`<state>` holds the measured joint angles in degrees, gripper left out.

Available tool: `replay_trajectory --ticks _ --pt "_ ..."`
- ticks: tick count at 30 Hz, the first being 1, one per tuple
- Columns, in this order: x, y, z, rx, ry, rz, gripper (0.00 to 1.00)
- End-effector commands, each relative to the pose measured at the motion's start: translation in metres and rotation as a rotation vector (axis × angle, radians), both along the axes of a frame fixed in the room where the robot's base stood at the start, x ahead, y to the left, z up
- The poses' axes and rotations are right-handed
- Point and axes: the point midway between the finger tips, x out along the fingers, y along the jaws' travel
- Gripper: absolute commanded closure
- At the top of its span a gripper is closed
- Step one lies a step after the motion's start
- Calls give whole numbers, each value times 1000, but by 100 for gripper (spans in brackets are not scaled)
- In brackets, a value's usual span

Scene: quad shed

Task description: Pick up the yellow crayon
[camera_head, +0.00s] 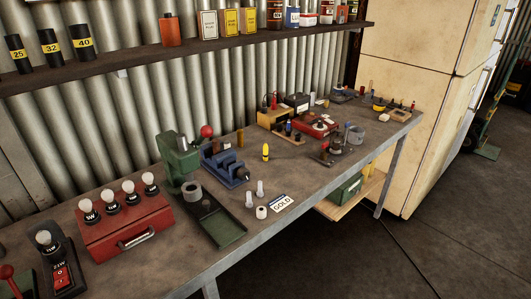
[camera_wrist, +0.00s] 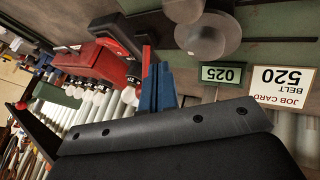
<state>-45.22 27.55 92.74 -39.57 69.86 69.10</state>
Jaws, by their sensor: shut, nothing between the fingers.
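The yellow crayon (camera_head: 265,152) stands upright on the grey workbench (camera_head: 310,180) in the head view, to the right of a blue vise. It looks like a short yellow cylinder with a dark band. I cannot make it out in the wrist view. My gripper (camera_wrist: 157,68) shows in the wrist view, with narrow blue fingers close together and nothing seen between them. It is not in the head view, so its distance from the crayon cannot be told.
The blue vise (camera_head: 224,168) and green press (camera_head: 178,158) stand left of the crayon. A yellow box (camera_head: 275,117) and red box (camera_head: 316,126) stand behind. A shelf (camera_head: 190,49) runs above.

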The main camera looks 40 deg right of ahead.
Motion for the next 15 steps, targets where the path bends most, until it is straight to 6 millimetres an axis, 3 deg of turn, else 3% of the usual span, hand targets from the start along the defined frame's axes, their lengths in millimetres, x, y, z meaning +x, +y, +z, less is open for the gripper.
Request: replay_trajectory --ticks 10,15 --pt "0 0 0 0 0 0 100" --pt "0 0 0 0 0 0 67"
